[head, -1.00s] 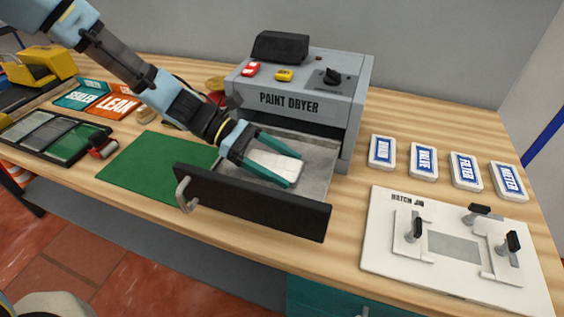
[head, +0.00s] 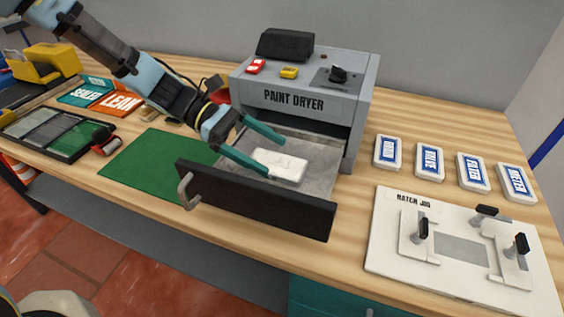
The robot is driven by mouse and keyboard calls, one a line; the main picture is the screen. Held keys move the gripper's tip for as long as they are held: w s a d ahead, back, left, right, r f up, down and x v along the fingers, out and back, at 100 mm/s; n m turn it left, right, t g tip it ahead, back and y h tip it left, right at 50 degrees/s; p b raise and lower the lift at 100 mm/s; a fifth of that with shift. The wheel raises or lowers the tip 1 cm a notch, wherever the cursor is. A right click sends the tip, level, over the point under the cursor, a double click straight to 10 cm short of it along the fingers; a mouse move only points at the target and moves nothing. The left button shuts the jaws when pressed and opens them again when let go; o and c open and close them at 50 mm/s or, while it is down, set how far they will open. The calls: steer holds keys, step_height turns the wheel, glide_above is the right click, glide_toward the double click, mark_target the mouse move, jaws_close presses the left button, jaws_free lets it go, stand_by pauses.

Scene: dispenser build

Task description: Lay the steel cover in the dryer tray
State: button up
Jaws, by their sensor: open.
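The dryer tray (head: 318,161) is a grey metal drawer with a dark front, pulled out of the grey paint dryer (head: 296,103). A pale, whitish-silver plate, which looks like the steel cover (head: 279,167), lies flat on the tray floor, inside its walls. My gripper (head: 275,151) has teal fingers and is open. Its fingers are spread above and to the left of the cover, and they do not hold it. The near finger tip is close to the cover's left end; whether they touch I cannot tell.
The black drawer front (head: 255,202) with a metal handle stands near the bench edge. Several labelled cards (head: 430,162) and a white jig (head: 400,270) with black-handled clamps are to the right.

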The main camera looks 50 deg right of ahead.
steer(key=b+v, duration=0.1)
steer(key=v, duration=0.6)
stand_by(0.4)
